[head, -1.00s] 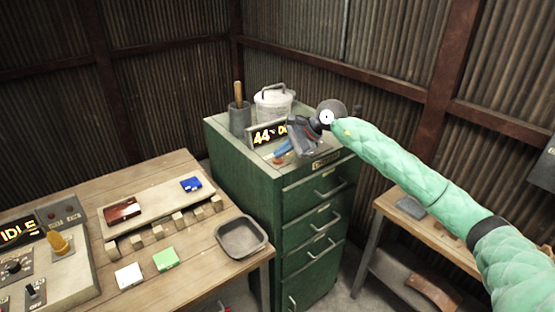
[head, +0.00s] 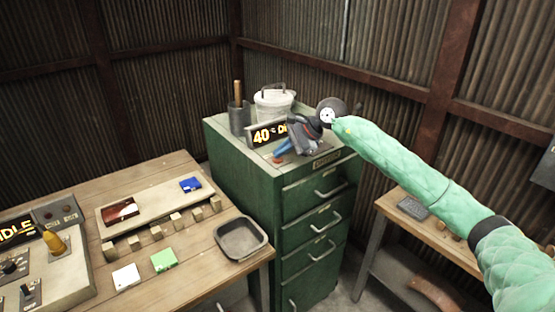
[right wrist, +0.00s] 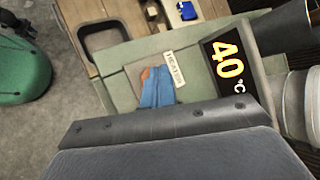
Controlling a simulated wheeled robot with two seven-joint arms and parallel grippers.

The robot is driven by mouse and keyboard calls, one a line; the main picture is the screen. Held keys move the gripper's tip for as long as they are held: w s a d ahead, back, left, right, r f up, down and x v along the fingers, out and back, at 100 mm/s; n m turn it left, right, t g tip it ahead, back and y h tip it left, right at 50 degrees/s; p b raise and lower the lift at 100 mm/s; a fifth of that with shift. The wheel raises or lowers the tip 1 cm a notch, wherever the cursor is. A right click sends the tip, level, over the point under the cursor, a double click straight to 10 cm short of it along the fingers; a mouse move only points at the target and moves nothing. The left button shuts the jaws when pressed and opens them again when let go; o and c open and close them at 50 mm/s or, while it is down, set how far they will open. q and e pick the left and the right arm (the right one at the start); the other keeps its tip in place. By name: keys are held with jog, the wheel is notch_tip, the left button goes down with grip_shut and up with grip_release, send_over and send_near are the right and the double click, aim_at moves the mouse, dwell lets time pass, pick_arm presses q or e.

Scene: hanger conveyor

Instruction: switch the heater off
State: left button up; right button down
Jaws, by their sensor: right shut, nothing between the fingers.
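The heater display (head: 268,134) stands on the green cabinet and reads 40 in yellow; in the right wrist view the display (right wrist: 228,60) reads 40 °C. A plate with a HEATER label (right wrist: 174,68) lies in front of it. A small orange part (head: 277,160) shows on the cabinet top, and orange also shows (right wrist: 146,74) beside my fingers. My right gripper (head: 281,150) is shut and empty, its blue fingertips (right wrist: 157,88) over the plate, close to the orange part. I cannot tell whether they touch. The fingers hide much of the switch, so its position is unclear.
A dark cup with a wooden handle (head: 239,118) and a lidded white pot (head: 273,104) stand behind the display. A wooden table (head: 200,255) at left holds a grey tray (head: 241,238), blocks and a control panel (head: 60,268). A bench (head: 395,205) stands right of the cabinet.

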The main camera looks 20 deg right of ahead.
aim_at(281, 159)
jog(key=shift+r, duration=0.2)
jog(key=shift+r+b, duration=0.35)
jog(key=shift+r, duration=2.6)
